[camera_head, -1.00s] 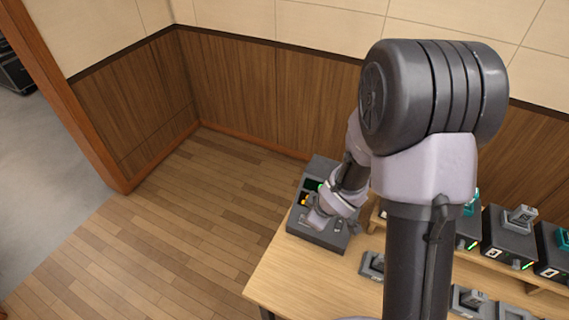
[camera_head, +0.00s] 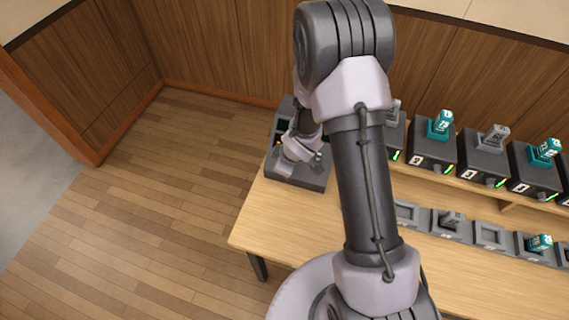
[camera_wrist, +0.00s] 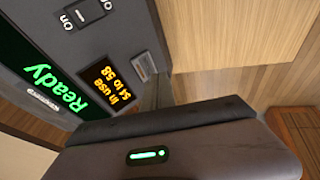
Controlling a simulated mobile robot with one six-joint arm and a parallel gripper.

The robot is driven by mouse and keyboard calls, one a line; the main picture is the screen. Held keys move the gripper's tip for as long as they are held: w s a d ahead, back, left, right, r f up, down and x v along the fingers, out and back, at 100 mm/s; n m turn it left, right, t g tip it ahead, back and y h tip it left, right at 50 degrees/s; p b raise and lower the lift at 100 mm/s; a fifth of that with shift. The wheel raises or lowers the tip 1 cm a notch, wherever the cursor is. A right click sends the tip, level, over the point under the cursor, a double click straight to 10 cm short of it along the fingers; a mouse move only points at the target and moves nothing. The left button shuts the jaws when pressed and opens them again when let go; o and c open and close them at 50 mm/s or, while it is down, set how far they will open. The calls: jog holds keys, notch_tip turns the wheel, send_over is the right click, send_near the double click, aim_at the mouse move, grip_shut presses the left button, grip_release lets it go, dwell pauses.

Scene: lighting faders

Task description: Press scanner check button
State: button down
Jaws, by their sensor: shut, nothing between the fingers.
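The scanner unit (camera_head: 312,181) is a dark grey box on the table's left end. In the wrist view its sloped panel (camera_wrist: 115,38) carries a green "Ready" display (camera_wrist: 45,75), an orange "In use 54 to 58" display (camera_wrist: 107,84) and an "On" switch (camera_wrist: 72,20). A small light grey button (camera_wrist: 144,66) sits near the panel's edge. My gripper (camera_wrist: 155,88) is shut and empty, its fingertips at or just beside this button. I cannot tell whether they touch it. In the head view my wrist hides part of the unit.
A wooden table (camera_head: 350,215) holds a raised shelf with several dark fader boxes (camera_head: 432,150) with teal or grey tops. A row of grey sockets (camera_head: 490,236) lies in front, some holding pieces. Wood-panelled walls (camera_head: 215,60) stand behind; floor is clear at left.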

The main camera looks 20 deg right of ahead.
aim_at(302, 176)
jog(key=shift+w+d+f, duration=0.7)
jog(key=shift+w+f, duration=0.25)
jog(key=shift+w, duration=0.05)
jog(key=shift+w+d+f+b, duration=0.15)
jog(key=shift+f+b, duration=0.2)
jog(key=shift+f, duration=0.2)
jog(key=shift+w+d, duration=0.1)
jog(key=shift+d, duration=0.05)
